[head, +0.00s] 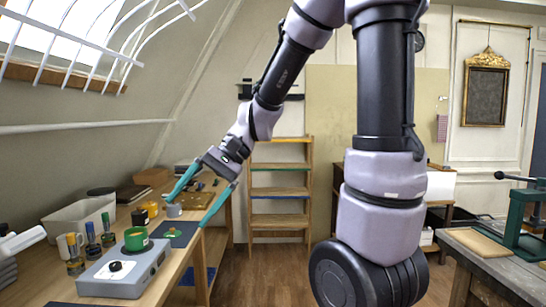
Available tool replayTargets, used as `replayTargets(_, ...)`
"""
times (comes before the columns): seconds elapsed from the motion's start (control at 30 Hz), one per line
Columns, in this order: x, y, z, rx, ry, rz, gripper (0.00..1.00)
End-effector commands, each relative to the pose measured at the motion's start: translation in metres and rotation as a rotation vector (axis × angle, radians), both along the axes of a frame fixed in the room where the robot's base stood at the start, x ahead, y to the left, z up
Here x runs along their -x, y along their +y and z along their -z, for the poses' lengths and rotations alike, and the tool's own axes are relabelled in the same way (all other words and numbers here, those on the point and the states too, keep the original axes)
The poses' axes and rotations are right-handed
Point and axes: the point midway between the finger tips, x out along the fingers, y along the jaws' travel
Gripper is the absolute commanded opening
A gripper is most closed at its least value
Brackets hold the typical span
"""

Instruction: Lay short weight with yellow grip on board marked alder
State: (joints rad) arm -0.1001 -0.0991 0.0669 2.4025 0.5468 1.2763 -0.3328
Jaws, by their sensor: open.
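My gripper (186,212) reaches over the bench at left, its two long teal fingers spread wide and nothing seen held between them. Several cylinders with coloured upper parts stand at the front left: one with an orange-brown top (73,254), one blue (91,239) and one green (107,229). A yellow-and-black object (139,217) and a yellow item (151,209) stand farther back. I cannot tell which of these is the short weight with yellow grip. A dark flat panel (180,236) lies below the fingers. No marking reading alder is legible, so I cannot identify that board.
A small grey cup (173,210) stands near the left fingertip. A pale bin (80,217) is at the wall. A green press (528,222) stands on the right bench.

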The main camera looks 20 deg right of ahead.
Motion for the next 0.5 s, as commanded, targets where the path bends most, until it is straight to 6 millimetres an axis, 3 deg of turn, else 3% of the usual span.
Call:
replayTargets(0.3,0.017,-0.115,-0.056,0.382,-0.5,0.11,0.9)
replayTargets(0.5,0.025,-0.157,-0.084,0.521,-0.693,0.185,0.9)
